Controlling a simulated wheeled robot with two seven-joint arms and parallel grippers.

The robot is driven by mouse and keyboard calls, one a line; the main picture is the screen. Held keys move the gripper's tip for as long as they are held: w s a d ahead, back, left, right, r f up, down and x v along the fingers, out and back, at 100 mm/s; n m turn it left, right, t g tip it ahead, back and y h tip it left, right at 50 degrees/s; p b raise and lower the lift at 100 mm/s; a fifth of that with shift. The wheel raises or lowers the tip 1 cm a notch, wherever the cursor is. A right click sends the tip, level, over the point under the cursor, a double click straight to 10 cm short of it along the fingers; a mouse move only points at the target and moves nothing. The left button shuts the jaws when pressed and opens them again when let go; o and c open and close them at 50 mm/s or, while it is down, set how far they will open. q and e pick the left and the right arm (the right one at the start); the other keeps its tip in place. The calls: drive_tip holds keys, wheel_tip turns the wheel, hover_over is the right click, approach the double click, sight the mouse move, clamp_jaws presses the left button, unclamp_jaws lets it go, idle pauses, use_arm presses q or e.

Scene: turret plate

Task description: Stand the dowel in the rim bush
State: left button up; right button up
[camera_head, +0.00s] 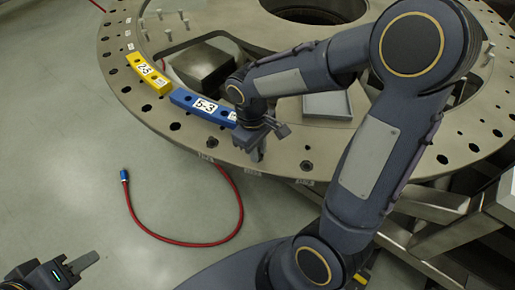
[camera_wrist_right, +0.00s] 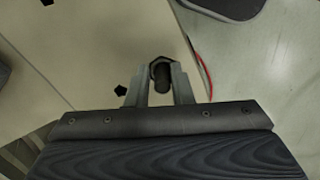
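The dark dowel (camera_wrist_right: 163,78) shows in the right wrist view between the two fingers of my right gripper (camera_wrist_right: 162,84), which appear closed on it. The rim bush (camera_wrist_right: 155,65) shows as a ring around the dowel's far end; I cannot tell whether that end is inside it or just above. In the head view my right gripper (camera_head: 257,150) points down at the near rim of the round turret plate (camera_head: 285,165), hiding dowel and bush. My left gripper (camera_head: 78,268) is empty at the lower left, over the floor, far from the plate; its finger gap is unclear.
A yellow block (camera_head: 148,74) and a blue block (camera_head: 203,106) lie along the rim, the blue one close to my right gripper. A grey tray (camera_head: 327,106) and several upright pins stand further in. A red hose (camera_head: 190,243) loops on the open floor.

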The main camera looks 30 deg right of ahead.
drive_tip(key=shift+o, duration=0.8)
drive_tip(key=shift+s+a+f, duration=0.1)
drive_tip(key=shift+s+f, duration=0.05)
drive_tip(key=shift+a+f, duration=0.1)
